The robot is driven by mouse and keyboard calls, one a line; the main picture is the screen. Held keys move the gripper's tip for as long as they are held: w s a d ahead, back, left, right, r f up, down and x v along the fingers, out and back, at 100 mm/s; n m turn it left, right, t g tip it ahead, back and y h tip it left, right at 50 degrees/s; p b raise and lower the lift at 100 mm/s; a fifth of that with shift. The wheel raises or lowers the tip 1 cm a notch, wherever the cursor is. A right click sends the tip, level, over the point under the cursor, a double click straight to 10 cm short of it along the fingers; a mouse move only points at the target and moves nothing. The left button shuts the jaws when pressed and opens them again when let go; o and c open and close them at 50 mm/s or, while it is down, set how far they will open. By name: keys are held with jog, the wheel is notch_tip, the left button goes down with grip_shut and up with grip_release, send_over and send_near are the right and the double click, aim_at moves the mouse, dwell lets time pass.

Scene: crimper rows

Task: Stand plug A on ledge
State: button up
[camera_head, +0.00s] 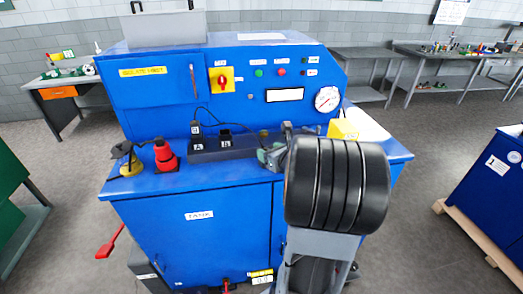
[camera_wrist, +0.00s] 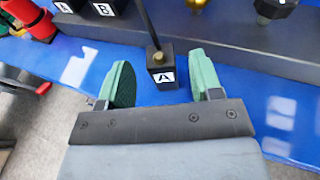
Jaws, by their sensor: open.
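Plug A (camera_wrist: 162,66) is a small dark block with a white "A" label, a brass fitting on top and a dark cable rising from it. In the wrist view it stands upright on the blue ledge (camera_wrist: 130,48), in front of the dark socket strip. My gripper (camera_wrist: 161,80) is open, its green fingers on either side of the plug, with a visible gap at each side. In the head view my gripper (camera_head: 272,155) is over the ledge, partly behind my arm; I cannot make out plug A there. The socket strip (camera_head: 235,156) has sockets labelled A and B; a dark plug (camera_head: 195,129) stands at socket A.
A yellow block (camera_head: 343,129) is at the right. The control panel (camera_head: 250,75) rises behind. Brass and dark fittings (camera_wrist: 272,9) sit on the strip.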

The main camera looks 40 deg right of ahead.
jog(key=v, duration=0.6)
jog(key=s+a+f+n+g+y, duration=0.1)
jog(key=a+n+g+y, duration=0.5)
jog(key=a+n, duration=1.15)
jog(key=s+a+n+g+h, duration=0.4)
jog(key=s+n, duration=0.3)
jog(key=n, duration=1.2)
jog(key=shift+s+a+r+h, duration=0.2)
jog(key=shift+a+h, duration=0.4)
jog(key=shift+a, duration=0.3)
